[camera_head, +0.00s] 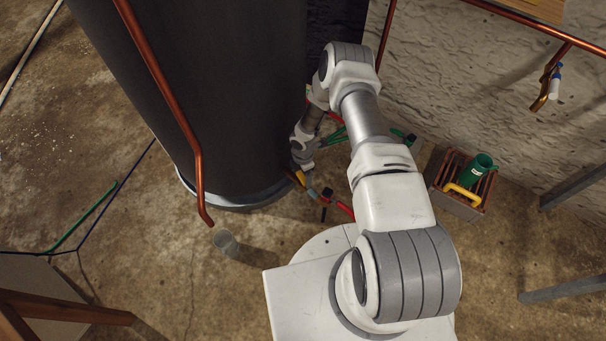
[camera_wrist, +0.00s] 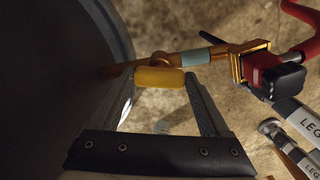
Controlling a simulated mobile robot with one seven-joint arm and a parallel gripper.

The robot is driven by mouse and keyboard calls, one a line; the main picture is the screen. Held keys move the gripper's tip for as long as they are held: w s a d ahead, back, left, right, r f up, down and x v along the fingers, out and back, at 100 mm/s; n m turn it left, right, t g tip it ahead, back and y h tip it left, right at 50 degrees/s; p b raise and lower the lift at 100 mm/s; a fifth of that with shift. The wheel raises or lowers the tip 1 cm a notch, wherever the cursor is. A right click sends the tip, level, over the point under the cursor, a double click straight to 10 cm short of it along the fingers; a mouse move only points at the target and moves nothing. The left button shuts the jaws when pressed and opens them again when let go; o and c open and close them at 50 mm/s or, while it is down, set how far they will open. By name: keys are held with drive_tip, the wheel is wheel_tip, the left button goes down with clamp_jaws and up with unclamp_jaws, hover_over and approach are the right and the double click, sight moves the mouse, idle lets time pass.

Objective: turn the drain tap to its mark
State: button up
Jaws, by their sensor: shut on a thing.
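The drain tap's yellow handle (camera_wrist: 158,77) lies across the picture in the wrist view, just below the copper-coloured drain pipe (camera_wrist: 180,59). My gripper (camera_wrist: 160,82) is shut on this handle, with one finger at each end of it. A pale blue-grey band (camera_wrist: 200,56) circles the pipe right of the handle; I cannot tell whether it is the mark. In the head view the yellow handle (camera_head: 300,177) shows small at the foot of the dark tank (camera_head: 225,90), beside my gripper (camera_head: 301,166), which is mostly hidden by my wrist.
Grey lettered cylinders lie at lower right of the wrist view. A crate (camera_head: 457,204) holding a green can (camera_head: 475,170) stands by the wall. A copper pipe (camera_head: 170,100) runs down before the tank.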

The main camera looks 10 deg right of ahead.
sight(303, 177)
drive_tip(key=m, duration=0.8)
drive_tip(key=shift+s, duration=0.1)
drive_tip(key=m, duration=0.6)
drive_tip(key=shift+m, duration=0.3)
idle(0.4)
drive_tip(key=o, duration=1.2)
wheel_tip(303, 177, up, 18)
drive_tip(key=p, duration=0.6)
drive_tip(key=shift+f, duration=0.25)
